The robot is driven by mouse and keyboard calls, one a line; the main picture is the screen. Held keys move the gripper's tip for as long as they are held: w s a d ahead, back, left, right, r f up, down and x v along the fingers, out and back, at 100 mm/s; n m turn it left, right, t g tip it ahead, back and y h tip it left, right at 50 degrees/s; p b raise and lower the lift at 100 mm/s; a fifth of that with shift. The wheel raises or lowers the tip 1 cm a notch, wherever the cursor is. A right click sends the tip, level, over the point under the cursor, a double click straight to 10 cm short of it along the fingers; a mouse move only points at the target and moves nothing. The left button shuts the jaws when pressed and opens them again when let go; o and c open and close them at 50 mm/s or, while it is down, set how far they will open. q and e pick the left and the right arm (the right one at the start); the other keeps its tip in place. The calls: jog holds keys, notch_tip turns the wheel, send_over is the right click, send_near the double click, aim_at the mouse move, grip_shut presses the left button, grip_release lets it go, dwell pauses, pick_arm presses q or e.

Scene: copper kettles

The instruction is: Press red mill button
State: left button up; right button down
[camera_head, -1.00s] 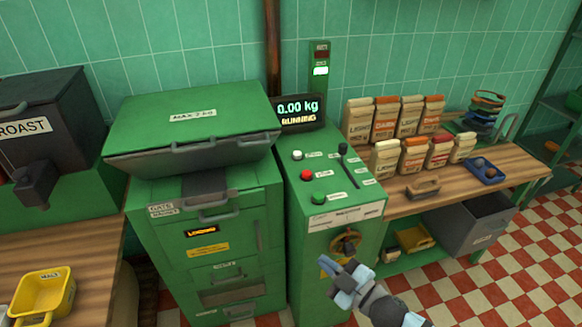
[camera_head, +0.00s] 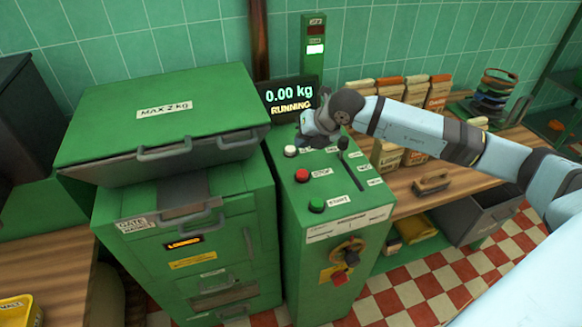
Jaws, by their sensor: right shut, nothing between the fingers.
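The red button (camera_head: 301,175), labelled STOP, sits on the sloped top of the green control panel (camera_head: 337,222). A green button (camera_head: 316,206) labelled START is below it, and a white button (camera_head: 290,151) is above it. My right gripper (camera_head: 316,135) is shut and empty over the upper part of the panel, beyond the red button and close to the white button and the black lever (camera_head: 344,146). Its fingertips are hard to make out, and I cannot tell whether they touch the panel. The red button is uncovered. My left gripper is out of view.
A display (camera_head: 290,99) reads 0.00 kg and RUNNING behind the panel. A green machine with a closed lid (camera_head: 165,110) stands at left. My right arm crosses in front of paper bags (camera_head: 438,92) on the wooden bench (camera_head: 460,178). A rotary knob (camera_head: 350,252) is on the panel's front.

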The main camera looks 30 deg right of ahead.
aim_at(303, 172)
jog(key=shift+w+d+r+h, duration=0.25)
jog(key=shift+w+d+h, duration=0.15)
jog(key=shift+d, duration=0.1)
jog(key=shift+s, duration=0.1)
notch_tip(303, 172, down, 8)
jog(key=b, duration=0.3)
jog(key=shift+f+b, duration=0.1)
jog(key=shift+b, duration=0.3)
jog(key=shift+f, duration=0.35)
jog(key=shift+b, duration=0.3)
dwell(1.1)
jog(key=shift+f+b, duration=0.35)
jog(key=shift+b, duration=0.15)
